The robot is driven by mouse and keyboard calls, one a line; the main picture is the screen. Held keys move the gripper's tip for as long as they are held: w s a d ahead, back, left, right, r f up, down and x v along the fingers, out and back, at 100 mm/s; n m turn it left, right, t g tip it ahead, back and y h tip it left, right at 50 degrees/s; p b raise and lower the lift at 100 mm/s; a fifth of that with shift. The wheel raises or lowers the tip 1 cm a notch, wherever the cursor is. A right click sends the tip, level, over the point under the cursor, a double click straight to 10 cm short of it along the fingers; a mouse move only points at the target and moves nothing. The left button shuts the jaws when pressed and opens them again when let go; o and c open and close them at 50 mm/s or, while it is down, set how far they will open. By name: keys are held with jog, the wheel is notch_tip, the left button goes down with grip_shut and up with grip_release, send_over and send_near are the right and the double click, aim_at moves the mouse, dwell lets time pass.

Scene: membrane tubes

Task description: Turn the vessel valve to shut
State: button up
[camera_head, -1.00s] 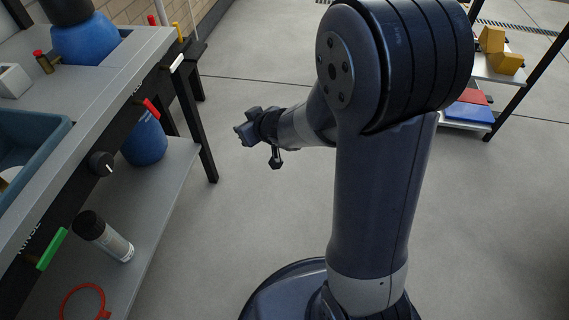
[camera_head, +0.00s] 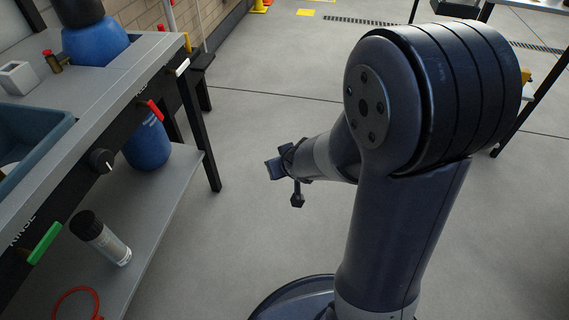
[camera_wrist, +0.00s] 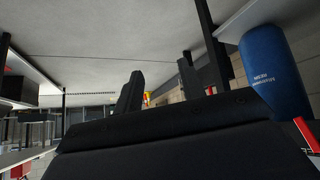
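The bench front carries a red lever (camera_head: 155,110), a white lever (camera_head: 182,67), a green lever (camera_head: 44,243) beside the word RINSE, and a round black knob (camera_head: 101,161). A small brass valve with a red cap (camera_head: 53,62) stands by the blue vessel (camera_head: 95,42) on the bench top. I cannot tell which of these is the vessel valve. My gripper (camera_head: 276,168) is right of the bench, over the floor, touching none of them. In the wrist view its two fingers (camera_wrist: 160,88) stand apart with nothing between them. A red handle (camera_wrist: 306,133) shows at that view's right edge.
A blue container (camera_head: 148,143) and a black-capped bottle (camera_head: 101,238) stand on the lower shelf, with a red ring (camera_head: 78,290) near its front. A black bench leg (camera_head: 212,172) stands left of my gripper. Open floor (camera_head: 240,220) lies between bench and arm.

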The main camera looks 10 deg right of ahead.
jog(key=shift+w, duration=0.1)
jog(key=n+g+y+p, duration=0.1)
jog(key=n+y+p, duration=0.3)
jog(key=n+y, duration=1.1)
send_near(158, 112)
jog(key=m, duration=0.1)
jog(key=shift+y, duration=0.3)
jog(key=b+x, duration=0.2)
jog(key=x, duration=0.8)
jog(key=shift+w+a+f, duration=0.15)
jog(key=shift+a+f, duration=0.05)
jog(key=shift+a, duration=0.15)
jog(key=shift+c, duration=0.2)
grip_shut()
